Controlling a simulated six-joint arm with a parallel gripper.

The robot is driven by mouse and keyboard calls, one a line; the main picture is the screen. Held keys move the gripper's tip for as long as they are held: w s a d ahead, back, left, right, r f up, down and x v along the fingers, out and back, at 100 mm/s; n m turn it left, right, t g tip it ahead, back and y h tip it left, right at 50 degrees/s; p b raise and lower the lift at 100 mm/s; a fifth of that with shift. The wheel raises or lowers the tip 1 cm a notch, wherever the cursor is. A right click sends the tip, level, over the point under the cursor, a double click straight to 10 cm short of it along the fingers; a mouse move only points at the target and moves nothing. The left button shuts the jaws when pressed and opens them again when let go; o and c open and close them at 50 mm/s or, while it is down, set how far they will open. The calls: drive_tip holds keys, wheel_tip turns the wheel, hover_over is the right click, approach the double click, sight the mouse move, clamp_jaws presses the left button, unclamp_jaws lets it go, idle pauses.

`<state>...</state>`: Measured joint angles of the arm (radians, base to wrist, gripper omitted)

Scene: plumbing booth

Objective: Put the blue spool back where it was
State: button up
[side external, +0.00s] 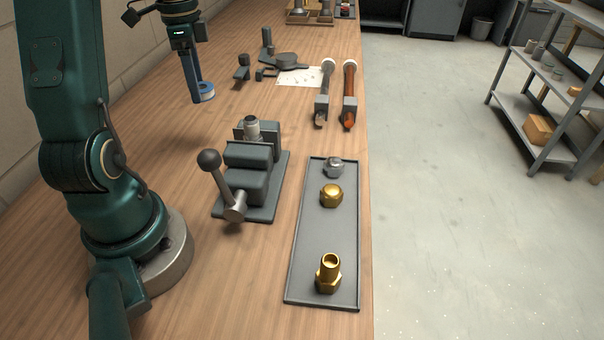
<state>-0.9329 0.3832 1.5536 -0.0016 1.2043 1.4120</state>
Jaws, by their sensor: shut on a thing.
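The blue spool (207,92) is a small blue ring with a white middle, in the upper left part of the side external view. My gripper (196,93) points down and is shut on the spool. The spool appears held near or just above the wooden bench; I cannot tell whether it touches the wood. The far finger is partly hidden behind the near one.
A grey vise (250,170) with a ball-ended lever stands in front. A grey tray (325,225) holds brass and silver fittings. Bare wood surrounds the spool.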

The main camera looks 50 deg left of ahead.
drive_tip(key=w+d+f, duration=0.2)
drive_tip(key=w, duration=0.1)
drive_tip(key=w+d+f, duration=0.2)
drive_tip(key=w, duration=0.1)
drive_tip(key=w+d+f, duration=0.2)
drive_tip(key=w, duration=0.1)
drive_tip(key=shift+w+f, duration=0.15)
drive_tip(key=shift+f, duration=0.25)
drive_tip(key=shift+w+f, duration=0.1)
drive_tip(key=shift+f, duration=1.95)
drive_tip(key=shift+f, duration=0.1)
drive_tip(key=o, duration=1)
drive_tip(key=shift+o, duration=0.2)
